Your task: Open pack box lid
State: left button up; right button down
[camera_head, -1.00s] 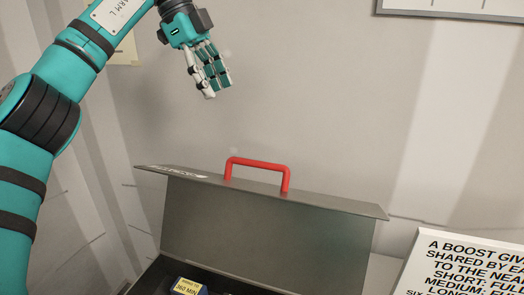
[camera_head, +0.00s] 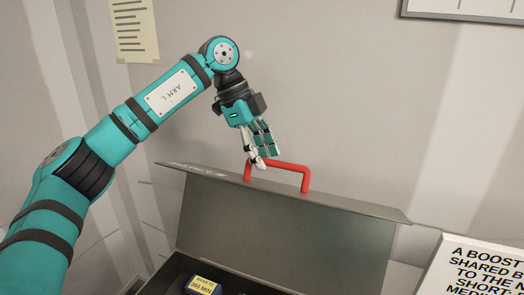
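The pack box lid (camera_head: 290,225) is a grey panel standing raised at the back of the dark box, with its inner face toward me. A red handle (camera_head: 292,165) stands up from the lid's top edge. My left gripper (camera_head: 260,160) hangs fingers down at the handle's left end, and its fingertips overlap the handle in the picture. I cannot tell whether they touch it, nor how far apart the fingers are. My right gripper is not in view.
A yellow-labelled item (camera_head: 203,286) sits in the dark box interior at the bottom. A white sign with black text (camera_head: 475,270) stands to the right of the lid. Papers hang on the wall behind, and the space above the lid's right half is clear.

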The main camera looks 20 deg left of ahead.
pick_arm(q)
jog(key=shift+s, duration=0.1)
jog(key=shift+c, duration=0.3)
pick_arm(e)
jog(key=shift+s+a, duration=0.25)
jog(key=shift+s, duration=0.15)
pick_arm(q)
jog(key=c, duration=0.7)
grip_shut()
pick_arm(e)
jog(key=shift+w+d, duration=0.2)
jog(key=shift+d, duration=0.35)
